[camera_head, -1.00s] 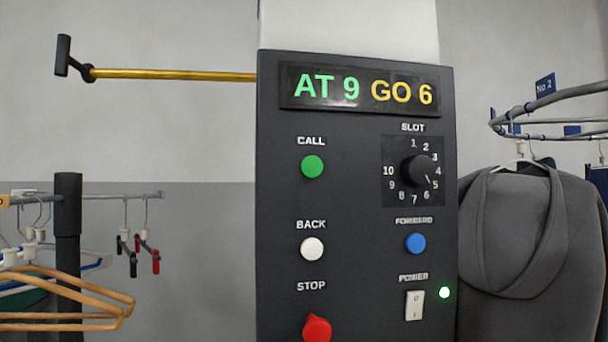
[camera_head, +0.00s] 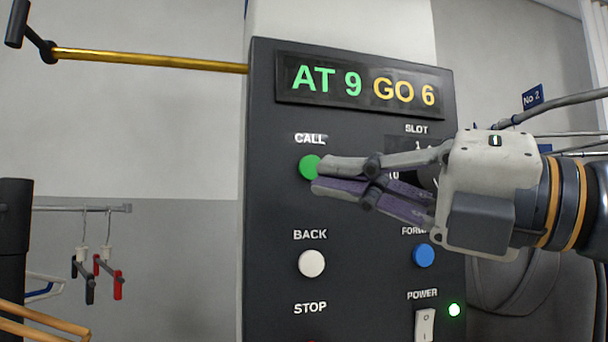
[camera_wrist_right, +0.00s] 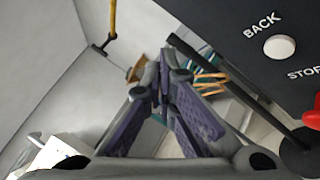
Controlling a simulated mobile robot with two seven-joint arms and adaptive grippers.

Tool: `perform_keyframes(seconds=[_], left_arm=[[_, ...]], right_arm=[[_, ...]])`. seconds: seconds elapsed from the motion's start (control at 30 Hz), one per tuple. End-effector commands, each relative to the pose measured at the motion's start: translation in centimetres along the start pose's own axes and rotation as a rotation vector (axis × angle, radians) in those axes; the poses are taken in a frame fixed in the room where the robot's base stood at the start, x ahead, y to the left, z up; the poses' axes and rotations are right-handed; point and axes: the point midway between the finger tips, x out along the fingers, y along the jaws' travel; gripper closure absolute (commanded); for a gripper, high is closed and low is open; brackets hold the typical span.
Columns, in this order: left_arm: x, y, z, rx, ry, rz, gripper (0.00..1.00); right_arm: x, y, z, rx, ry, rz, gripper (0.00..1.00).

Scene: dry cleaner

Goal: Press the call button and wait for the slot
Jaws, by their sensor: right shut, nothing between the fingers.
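The dark control panel (camera_head: 350,215) stands in the middle of the head view. Its display (camera_head: 362,87) reads "AT 9 GO 6". The green call button (camera_head: 308,167) is at the upper left, partly covered by the fingertips. My right gripper (camera_head: 318,176) is shut and empty, reaching in from the right with its tips in front of the button. I cannot tell whether they touch it. The slot dial is mostly hidden behind the gripper. In the right wrist view the gripper (camera_wrist_right: 160,92) shows with its fingertips together. My left gripper is out of view.
A white back button (camera_head: 311,264), a blue forward button (camera_head: 424,256) and a power switch (camera_head: 424,325) with a lit green lamp sit below. The red stop knob (camera_wrist_right: 312,119) shows in the wrist view. A yellow bar (camera_head: 150,60) and hangers are at left.

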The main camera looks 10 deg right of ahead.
Motion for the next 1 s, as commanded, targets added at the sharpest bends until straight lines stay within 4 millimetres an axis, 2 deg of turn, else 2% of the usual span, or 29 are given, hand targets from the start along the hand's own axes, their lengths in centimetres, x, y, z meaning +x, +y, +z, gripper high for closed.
perform_keyframes(seconds=[0.17,0.5,1.0], left_arm=[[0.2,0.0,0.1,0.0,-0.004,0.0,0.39],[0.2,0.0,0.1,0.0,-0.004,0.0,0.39],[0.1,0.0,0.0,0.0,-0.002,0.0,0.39]], right_arm=[[-0.9,1.5,0.8,0.042,-0.022,0.037,1.0],[-0.8,1.4,0.9,0.042,-0.021,0.036,1.0],[3.9,-1.9,4.3,0.04,-0.021,0.035,1.0]])
